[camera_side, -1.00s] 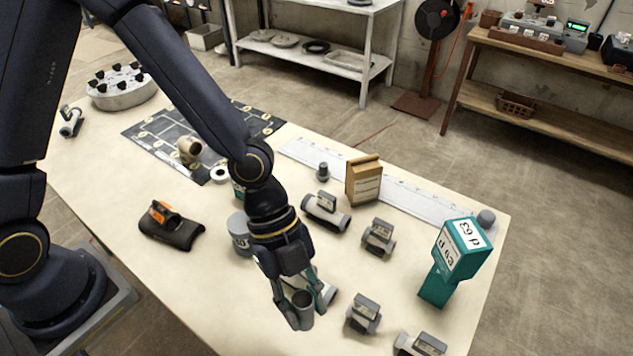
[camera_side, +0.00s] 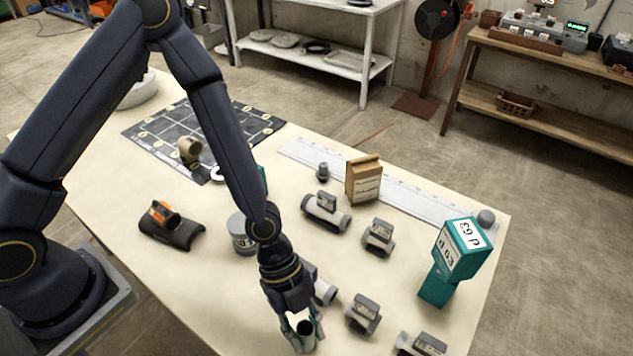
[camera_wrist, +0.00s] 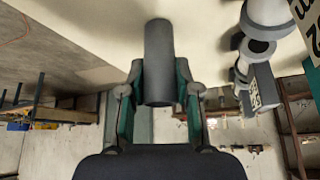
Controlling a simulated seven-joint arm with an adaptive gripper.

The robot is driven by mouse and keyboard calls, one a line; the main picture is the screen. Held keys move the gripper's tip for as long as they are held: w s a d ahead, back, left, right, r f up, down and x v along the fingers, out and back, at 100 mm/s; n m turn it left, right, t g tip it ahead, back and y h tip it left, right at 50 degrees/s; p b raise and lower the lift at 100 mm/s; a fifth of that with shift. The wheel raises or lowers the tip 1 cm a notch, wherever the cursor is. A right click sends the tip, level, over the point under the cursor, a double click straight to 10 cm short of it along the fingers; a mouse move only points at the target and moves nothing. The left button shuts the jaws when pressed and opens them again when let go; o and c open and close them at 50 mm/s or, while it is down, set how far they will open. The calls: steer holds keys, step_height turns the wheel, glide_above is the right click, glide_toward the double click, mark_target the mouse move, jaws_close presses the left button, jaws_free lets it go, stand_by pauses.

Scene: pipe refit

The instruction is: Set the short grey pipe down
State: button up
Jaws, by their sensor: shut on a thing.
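The short grey pipe (camera_side: 305,342) is held in my gripper (camera_side: 302,332) near the front edge of the table. In the wrist view the grey pipe (camera_wrist: 158,62) stands out between the two teal-lined fingers of my gripper (camera_wrist: 160,95), which are shut on it. In the side view the pipe looks upright, with its open end up and its lower part partly hidden by the fingers. Whether its bottom touches the table cannot be told.
A white-and-grey pipe piece (camera_side: 326,292) lies just behind my gripper. Grey fittings (camera_side: 363,313) and (camera_side: 422,344) sit to the right. Bare tabletop (camera_side: 215,290) lies left.

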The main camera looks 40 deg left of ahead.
steer(key=shift+f, duration=0.1)
steer(key=o, duration=1)
steer(key=v, duration=1.2)
steer(key=w+a+r+n+t+y, duration=0.2)
steer(key=a+r+n+y, duration=0.1)
steer(key=a+n, duration=0.3)
steer(key=w+a+r+n+t+y, duration=0.1)
steer(key=a+r+n+t+y, duration=0.15)
steer(key=a, duration=0.65)
steer(key=s+a+r+n+t, duration=0.1)
steer(key=s+a+r+n, duration=0.2)
steer(key=r+n, duration=0.4)
steer(key=s+a+r+n+t, duration=0.2)
steer(key=s+a+r+n, duration=0.1)
steer(key=a+r+n, duration=0.2)
step_height(320, 180, up, 3)
steer(key=shift+s+a+f+n, duration=0.15)
steer(key=shift+s+f+n, duration=0.05)
steer(key=shift+n, duration=0.85)
